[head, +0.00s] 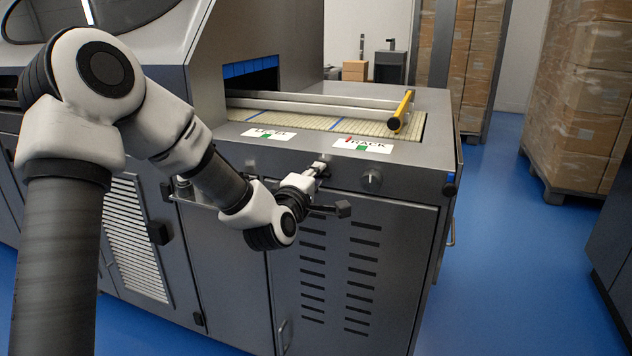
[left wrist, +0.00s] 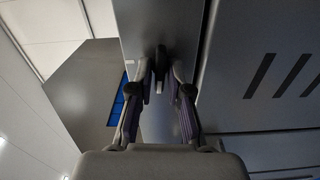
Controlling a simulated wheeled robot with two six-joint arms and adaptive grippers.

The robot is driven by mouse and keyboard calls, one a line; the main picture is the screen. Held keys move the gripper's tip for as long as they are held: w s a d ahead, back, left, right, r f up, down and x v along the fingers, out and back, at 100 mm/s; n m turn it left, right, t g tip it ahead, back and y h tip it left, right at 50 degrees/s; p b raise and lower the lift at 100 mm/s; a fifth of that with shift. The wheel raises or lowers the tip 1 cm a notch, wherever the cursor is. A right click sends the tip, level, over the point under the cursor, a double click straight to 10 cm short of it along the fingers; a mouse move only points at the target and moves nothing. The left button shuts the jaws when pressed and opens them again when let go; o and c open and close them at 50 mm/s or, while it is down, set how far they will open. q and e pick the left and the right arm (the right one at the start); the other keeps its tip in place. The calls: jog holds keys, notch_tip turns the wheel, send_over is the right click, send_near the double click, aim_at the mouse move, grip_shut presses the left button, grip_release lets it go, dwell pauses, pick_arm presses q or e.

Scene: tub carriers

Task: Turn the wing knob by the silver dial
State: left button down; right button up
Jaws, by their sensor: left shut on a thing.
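The silver dial (head: 372,180) sits on the front panel of the grey machine, below the right-hand label. The wing knob is left of it on the same panel, mostly hidden by my left gripper (head: 317,171) in the head view. In the left wrist view the dark wing knob (left wrist: 160,62) stands out between the two fingers of the left gripper (left wrist: 161,82), which is shut on it. How far the knob is turned cannot be told. My right gripper is in neither view.
Cabinet doors with slots lie below the panel. Wrapped boxes (head: 595,90) stand on a pallet at right, with clear blue floor between.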

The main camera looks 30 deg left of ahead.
pick_arm(q)
jog(key=shift+n+b, duration=0.35)
jog(key=shift+n, duration=0.45)
jog(key=c, duration=1.2)
grip_release()
jog(key=shift+s, duration=0.1)
jog(key=v, duration=0.7)
jog(key=shift+s+d, duration=0.1)
